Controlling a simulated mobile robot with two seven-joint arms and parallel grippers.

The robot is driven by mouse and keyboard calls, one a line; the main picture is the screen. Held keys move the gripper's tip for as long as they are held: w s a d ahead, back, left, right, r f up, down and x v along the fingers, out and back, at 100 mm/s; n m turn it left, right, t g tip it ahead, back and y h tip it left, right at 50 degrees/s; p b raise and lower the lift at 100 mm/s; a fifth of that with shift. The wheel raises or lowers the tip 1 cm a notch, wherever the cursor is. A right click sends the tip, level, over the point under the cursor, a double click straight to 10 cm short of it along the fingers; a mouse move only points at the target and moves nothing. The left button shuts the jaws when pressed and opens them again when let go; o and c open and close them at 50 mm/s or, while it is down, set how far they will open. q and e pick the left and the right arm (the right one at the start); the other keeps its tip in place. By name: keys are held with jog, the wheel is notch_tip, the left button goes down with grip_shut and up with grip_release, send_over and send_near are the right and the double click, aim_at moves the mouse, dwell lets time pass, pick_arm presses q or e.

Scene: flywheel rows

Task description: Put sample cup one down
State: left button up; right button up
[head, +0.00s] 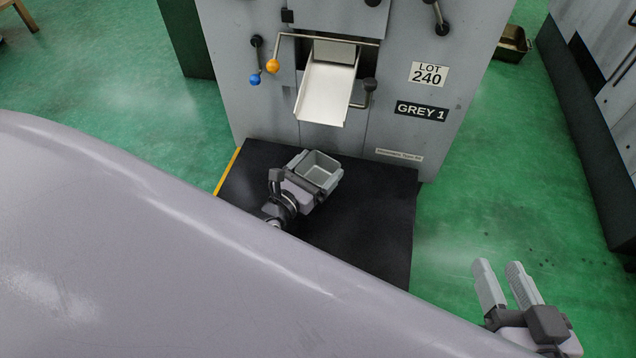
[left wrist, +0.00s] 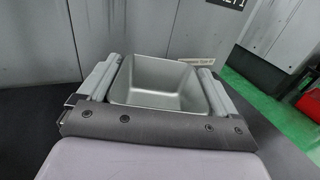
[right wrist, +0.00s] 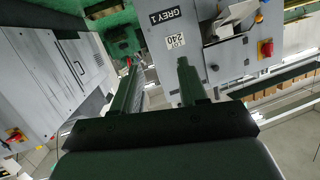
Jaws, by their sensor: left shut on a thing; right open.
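The sample cup (head: 318,172) is a small square grey cup, open at the top. In the head view it is over the black platform (head: 375,225) in front of the grey machine. My left gripper (head: 312,180) is shut on the cup, with a finger on each side of it. In the left wrist view the cup (left wrist: 160,85) sits between both fingers and its visible inside looks empty. I cannot tell whether the cup's base touches the platform. My right gripper (head: 505,287) is open and empty over the green floor at the lower right.
The machine (head: 395,65) stands behind the platform, marked GREY 1 and LOT 240. Its white chute (head: 326,92) slopes out above and behind the cup. Levers with orange and blue knobs (head: 272,66) stick out at its left. The platform's right part is clear.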

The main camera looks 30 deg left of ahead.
aim_at(327, 169)
pick_arm(q)
notch_tip(327, 169, down, 4)
jog(key=shift+r+b, duration=0.25)
jog(key=shift+b, duration=0.75)
jog(key=shift+f, duration=0.1)
pick_arm(e)
jog(key=shift+s+d+r+n+t, duration=0.25)
jog(key=shift+d+n+t, duration=0.15)
jog(key=shift+d+t, duration=0.2)
pick_arm(q)
jog(key=shift+f, duration=0.1)
jog(key=o, duration=0.8)
jog(key=shift+f, duration=0.1)
jog(key=shift+s+r, duration=0.2)
jog(key=s+p, duration=0.1)
jog(key=s, duration=0.2)
jog(key=s+a+p, duration=0.1)
jog(key=s, duration=0.3)
jog(key=s+p, duration=0.1)
jog(key=s, duration=0.3)
jog(key=shift+s+a, duration=0.25)
jog(key=shift+a, duration=0.05)
pick_arm(e)
jog(key=shift+w+a+f+m+g, duration=0.15)
jog(key=shift+w+a+m+g, duration=0.1)
jog(key=shift+a+g, duration=0.15)
jog(key=shift+w+a+f+m+g, duration=0.1)
jog(key=shift+a+m+g, duration=0.2)
jog(key=shift+a, duration=0.15)
